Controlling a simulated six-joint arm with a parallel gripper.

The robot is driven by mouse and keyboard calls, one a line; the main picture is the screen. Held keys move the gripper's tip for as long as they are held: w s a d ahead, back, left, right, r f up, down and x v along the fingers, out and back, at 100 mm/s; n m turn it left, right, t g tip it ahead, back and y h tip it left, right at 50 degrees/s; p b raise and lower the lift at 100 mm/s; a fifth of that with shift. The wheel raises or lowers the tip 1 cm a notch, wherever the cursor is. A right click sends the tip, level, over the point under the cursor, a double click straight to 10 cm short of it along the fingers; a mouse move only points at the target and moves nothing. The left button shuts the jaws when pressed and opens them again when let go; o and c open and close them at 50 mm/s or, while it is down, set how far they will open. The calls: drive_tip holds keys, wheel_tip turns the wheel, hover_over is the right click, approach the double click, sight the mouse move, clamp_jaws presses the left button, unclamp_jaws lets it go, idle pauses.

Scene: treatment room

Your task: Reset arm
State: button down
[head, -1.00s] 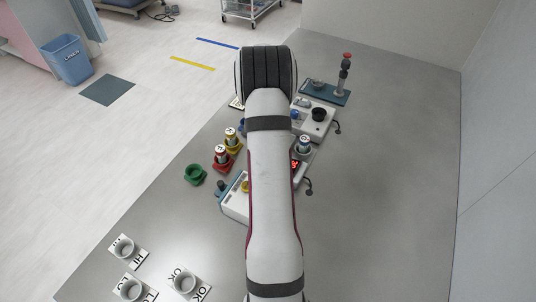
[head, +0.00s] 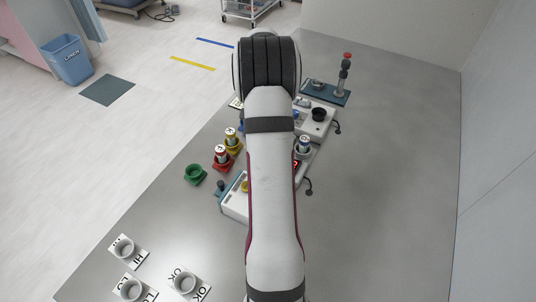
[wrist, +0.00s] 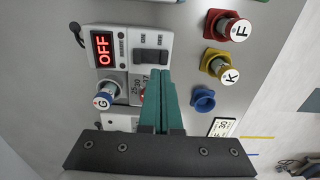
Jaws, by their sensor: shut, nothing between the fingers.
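My gripper (wrist: 161,100) shows in the wrist view with its green fingers together and nothing between them. It hovers over the bench beside a white device with a red display reading OFF (wrist: 103,48) and a black rocker switch (wrist: 150,60). In the head view my arm covers the middle of the bench and hides the gripper and part of this device.
A vial marked G (wrist: 103,101) stands at the device. Vials marked F (wrist: 238,30) and K (wrist: 229,74) sit in red and yellow holders, near an empty blue holder (wrist: 203,100). A green holder (head: 195,174) and labelled cups (head: 123,247) stand left. The bench's right side (head: 390,190) is clear.

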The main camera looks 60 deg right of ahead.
drive_tip(key=shift+r, duration=0.65)
drive_tip(key=w+a+r+n, duration=0.1)
drive_tip(key=a+r+n, duration=0.15)
drive_tip(key=a, duration=0.55)
drive_tip(key=w+a+r+n, duration=0.15)
drive_tip(key=a+r, duration=0.25)
drive_tip(key=a, duration=0.4)
drive_tip(key=w+a+r+n, duration=0.2)
drive_tip(key=a+r, duration=0.1)
drive_tip(key=a, duration=0.5)
drive_tip(key=s+a+n+y, duration=0.1)
drive_tip(key=s+a+n, duration=0.5)
drive_tip(key=s+a, duration=0.9)
drive_tip(key=a, duration=0.4)
drive_tip(key=shift+s+a+y, duration=0.15)
drive_tip(key=shift+s+y, duration=0.05)
drive_tip(key=shift+y, duration=0.2)
